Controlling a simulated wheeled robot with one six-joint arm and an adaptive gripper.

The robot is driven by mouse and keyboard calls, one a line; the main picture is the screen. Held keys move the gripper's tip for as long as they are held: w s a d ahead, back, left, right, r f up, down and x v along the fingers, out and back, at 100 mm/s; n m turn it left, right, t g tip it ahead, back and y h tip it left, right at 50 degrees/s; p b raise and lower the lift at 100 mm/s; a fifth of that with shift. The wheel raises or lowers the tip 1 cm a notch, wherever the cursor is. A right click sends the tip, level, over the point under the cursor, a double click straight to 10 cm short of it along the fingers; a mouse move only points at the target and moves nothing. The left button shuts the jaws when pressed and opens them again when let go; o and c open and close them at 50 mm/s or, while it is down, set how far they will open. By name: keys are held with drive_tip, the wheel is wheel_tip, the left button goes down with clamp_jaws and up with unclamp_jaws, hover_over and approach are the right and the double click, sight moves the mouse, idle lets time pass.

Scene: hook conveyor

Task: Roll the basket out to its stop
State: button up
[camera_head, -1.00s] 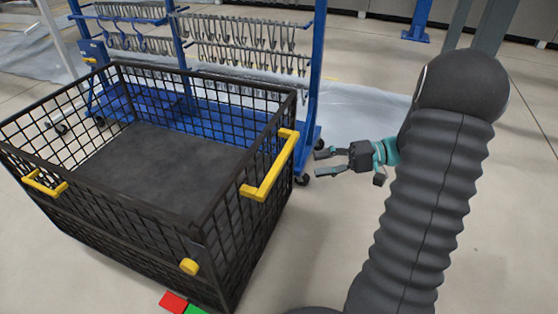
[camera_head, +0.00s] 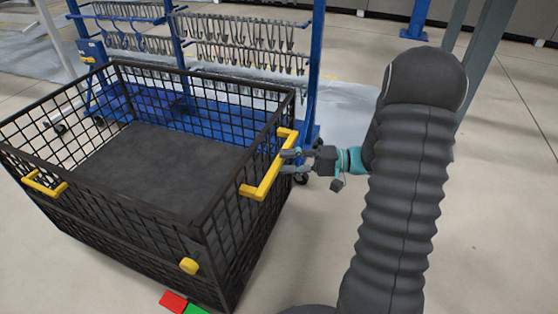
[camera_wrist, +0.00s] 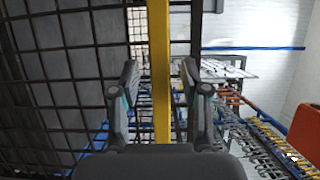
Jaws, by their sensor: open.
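The basket (camera_head: 205,215) is a black wire-mesh crate with a dark flat floor and stands on the left of the head view. A yellow bar handle (camera_head: 270,178) is on its right side, and another yellow handle (camera_head: 42,183) is on its near left side. My gripper (camera_head: 287,162) is open at the right-side handle. In the wrist view the yellow handle bar (camera_wrist: 160,90) runs upright between the two open fingers (camera_wrist: 160,88), with gaps on both sides. The mesh wall (camera_wrist: 60,70) fills the left of that view.
A blue rack (camera_head: 316,70) with rows of metal hooks (camera_head: 235,55) stands behind the basket. A yellow knob (camera_head: 189,266) is low on the basket's front corner. Red (camera_head: 173,302) and green (camera_head: 196,309) patches lie on the floor there. The floor at right is clear.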

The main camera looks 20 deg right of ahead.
drive_tip(key=shift+x, duration=1.3)
drive_tip(key=shift+c, duration=0.3)
clamp_jaws()
